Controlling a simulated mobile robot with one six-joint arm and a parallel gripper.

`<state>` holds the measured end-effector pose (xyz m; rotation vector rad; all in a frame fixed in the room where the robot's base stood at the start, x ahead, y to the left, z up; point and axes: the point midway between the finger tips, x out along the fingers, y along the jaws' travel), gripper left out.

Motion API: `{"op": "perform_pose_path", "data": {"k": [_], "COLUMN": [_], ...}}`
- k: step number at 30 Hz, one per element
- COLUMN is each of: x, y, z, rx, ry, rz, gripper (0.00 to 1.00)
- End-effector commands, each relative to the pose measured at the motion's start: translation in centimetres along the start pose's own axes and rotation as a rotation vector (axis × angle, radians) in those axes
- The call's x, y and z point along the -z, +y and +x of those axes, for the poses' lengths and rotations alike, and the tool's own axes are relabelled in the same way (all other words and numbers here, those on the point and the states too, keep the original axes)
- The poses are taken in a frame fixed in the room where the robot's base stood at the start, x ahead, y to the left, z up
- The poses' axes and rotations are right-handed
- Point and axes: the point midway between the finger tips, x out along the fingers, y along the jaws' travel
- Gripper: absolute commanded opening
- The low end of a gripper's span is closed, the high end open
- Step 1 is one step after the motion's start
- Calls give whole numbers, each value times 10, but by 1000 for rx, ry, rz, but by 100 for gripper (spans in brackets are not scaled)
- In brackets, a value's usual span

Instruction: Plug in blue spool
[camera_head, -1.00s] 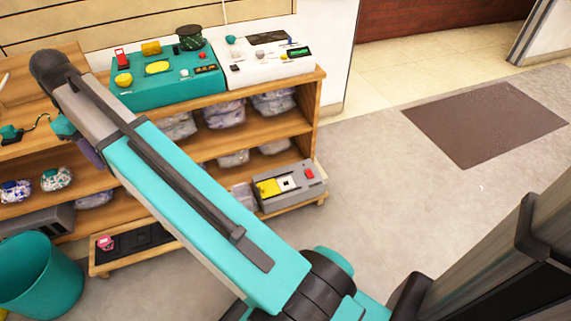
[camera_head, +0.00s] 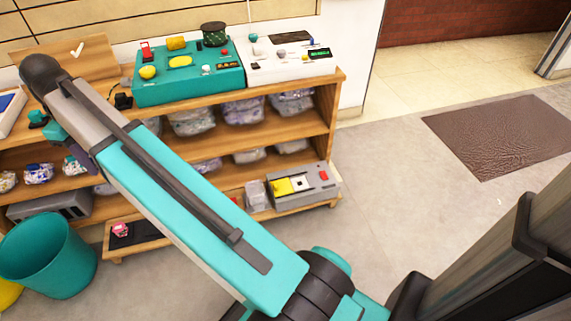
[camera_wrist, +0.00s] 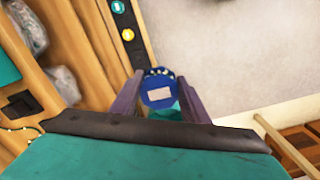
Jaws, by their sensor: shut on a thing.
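My gripper (camera_wrist: 158,98) is shut on the blue spool (camera_wrist: 158,97), a round blue piece with a pale rectangular label facing the wrist camera. The spool sits between the two dark purple fingers. In the head view my gripper (camera_head: 76,162) hangs at the arm's far end, in front of the shelf's left part, and the spool cannot be made out there. A teal machine (camera_head: 190,90) stands on the shelf top, with a dark spool (camera_head: 214,34) and a yellow spool (camera_head: 176,43) at its back.
A white machine (camera_head: 285,70) adjoins the teal one. The wooden shelf (camera_head: 290,138) holds several bagged items. A grey box (camera_head: 325,192) with a yellow panel sits low right. A teal bin (camera_head: 45,255) stands at lower left. The floor right of the shelf is open.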

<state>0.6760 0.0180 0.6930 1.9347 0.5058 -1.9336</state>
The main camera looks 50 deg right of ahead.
Motion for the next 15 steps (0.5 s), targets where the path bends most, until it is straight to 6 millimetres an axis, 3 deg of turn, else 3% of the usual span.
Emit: {"op": "perform_pose_path", "data": {"k": [8, 15], "x": [-4, -16], "y": [9, 47], "z": [3, 24], "rx": [0, 1], "ry": [0, -1], "rz": [18, 109], "gripper": [17, 17]}}
